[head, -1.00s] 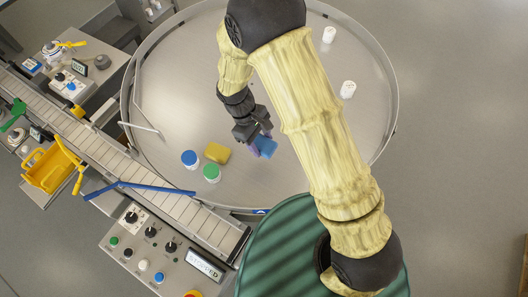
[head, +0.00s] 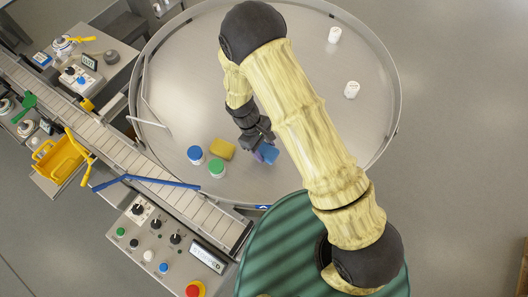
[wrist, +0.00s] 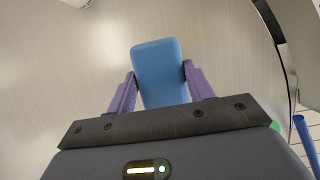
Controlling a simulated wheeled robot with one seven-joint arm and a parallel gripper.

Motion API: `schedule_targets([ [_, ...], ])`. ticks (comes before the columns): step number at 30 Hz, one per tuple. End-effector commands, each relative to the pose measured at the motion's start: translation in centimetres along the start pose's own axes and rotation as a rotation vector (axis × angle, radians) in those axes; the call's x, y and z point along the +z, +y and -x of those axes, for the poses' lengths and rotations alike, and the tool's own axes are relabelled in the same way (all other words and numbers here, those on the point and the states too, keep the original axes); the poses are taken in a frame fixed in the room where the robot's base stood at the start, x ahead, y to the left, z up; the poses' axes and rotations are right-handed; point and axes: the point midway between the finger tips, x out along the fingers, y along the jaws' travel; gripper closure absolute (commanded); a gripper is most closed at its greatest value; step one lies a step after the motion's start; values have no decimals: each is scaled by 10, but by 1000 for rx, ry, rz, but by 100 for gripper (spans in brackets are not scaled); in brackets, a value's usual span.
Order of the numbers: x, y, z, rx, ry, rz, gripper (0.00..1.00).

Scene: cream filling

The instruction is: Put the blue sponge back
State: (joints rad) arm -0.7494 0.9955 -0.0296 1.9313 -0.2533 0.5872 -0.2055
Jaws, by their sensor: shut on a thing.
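The blue sponge (head: 267,153) is between the two purple fingers of my gripper (head: 262,153), which is shut on it. In the wrist view the blue sponge (wrist: 159,72) stands out past the fingertips of my gripper (wrist: 160,85), with one finger against each side. It is over the round metal table, near its front edge. I cannot tell whether the sponge touches the table top.
A blue-lidded jar (head: 195,154) and a green-lidded jar (head: 216,168) stand beside the yellow sponge. Two white jars (head: 334,35) (head: 351,89) stand at the right. A conveyor (head: 110,140) with a blue bar (head: 145,181) runs along the left. The table's (head: 190,70) back left is clear.

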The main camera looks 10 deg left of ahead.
Motion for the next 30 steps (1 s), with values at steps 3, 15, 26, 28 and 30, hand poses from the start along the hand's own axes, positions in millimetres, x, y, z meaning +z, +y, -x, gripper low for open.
schedule_targets([
  [3, 0, 1, 0, -1, 0, -2, 69],
  [15, -13, -1, -31, 0, -3, 3, 69],
  [26, -17, -2, -38, 2, 0, 4, 69],
  [28, -18, -2, -41, 2, 0, 4, 69],
  [30, -18, -1, -42, 1, 0, 3, 46],
])
